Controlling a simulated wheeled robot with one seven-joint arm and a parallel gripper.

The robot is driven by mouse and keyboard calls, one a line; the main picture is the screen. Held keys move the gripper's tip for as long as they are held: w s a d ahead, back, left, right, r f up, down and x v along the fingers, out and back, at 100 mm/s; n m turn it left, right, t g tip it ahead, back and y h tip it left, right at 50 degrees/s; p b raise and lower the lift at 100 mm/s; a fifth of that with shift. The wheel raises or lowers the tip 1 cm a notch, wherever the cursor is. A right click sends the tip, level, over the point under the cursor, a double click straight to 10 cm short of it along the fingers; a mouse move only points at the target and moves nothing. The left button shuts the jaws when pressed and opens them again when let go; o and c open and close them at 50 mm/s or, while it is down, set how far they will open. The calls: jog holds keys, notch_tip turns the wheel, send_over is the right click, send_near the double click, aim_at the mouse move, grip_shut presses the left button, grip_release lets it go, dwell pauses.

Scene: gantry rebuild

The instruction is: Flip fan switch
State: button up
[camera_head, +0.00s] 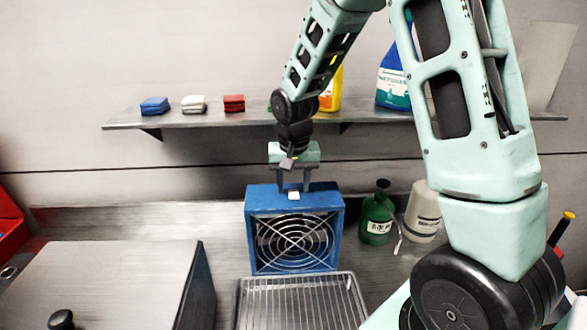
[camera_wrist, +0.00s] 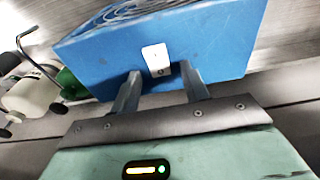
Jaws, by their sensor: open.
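A blue box fan (camera_head: 294,233) with a round wire grille stands on the steel counter behind a wire rack. Its white switch (camera_head: 293,195) is on the top face; the switch also shows in the wrist view (camera_wrist: 156,57), on the blue housing (camera_wrist: 215,45). My gripper (camera_head: 293,187) points down over the fan's top, fingers apart. In the wrist view my gripper (camera_wrist: 162,78) has one finger on each side of the switch's near end, holding nothing. I cannot tell whether the fingertips touch the housing.
A wire rack (camera_head: 300,303) lies in front of the fan. A green bottle (camera_head: 376,215) and a white bottle (camera_head: 422,214) stand to its right. A steel lid or box (camera_head: 100,280) is at left. A shelf (camera_head: 200,121) with cloths and bottles runs behind my arm.

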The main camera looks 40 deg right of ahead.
aim_at(294, 196)
notch_tip(294, 196, up, 17)
jog(key=s+a+b, duration=0.1)
jog(key=s+b, duration=0.1)
jog(key=b, duration=0.1)
jog(key=shift+a, duration=0.15)
dwell(0.4)
jog(key=s+a+f+n+b, duration=0.1)
jog(key=s+a+f+n, duration=0.15)
jog(key=a, duration=0.35)
jog(key=s+a+f+n+y, duration=0.1)
jog(key=s+a+f+n, duration=0.15)
jog(key=a+f, duration=0.2)
jog(key=s+a+f+n+b, duration=0.1)
jog(key=s+a+f+n, duration=0.15)
jog(key=a, duration=0.35)
jog(key=s+a+f+n, duration=0.2)
jog(key=s+f, duration=0.1)
jog(key=s, duration=0.2)
jog(key=s+a+f+n+g+b, duration=0.1)
jog(key=s+a+f+n, duration=0.1)
jog(key=s, duration=0.3)
jog(key=s+a+f+n, duration=0.3)
jog(key=s+f, duration=0.1)
jog(key=s, duration=0.2)
jog(key=shift+a+f+b, duration=0.25)
jog(key=shift+a+b, duration=0.05)
jog(key=shift+b, duration=0.1)
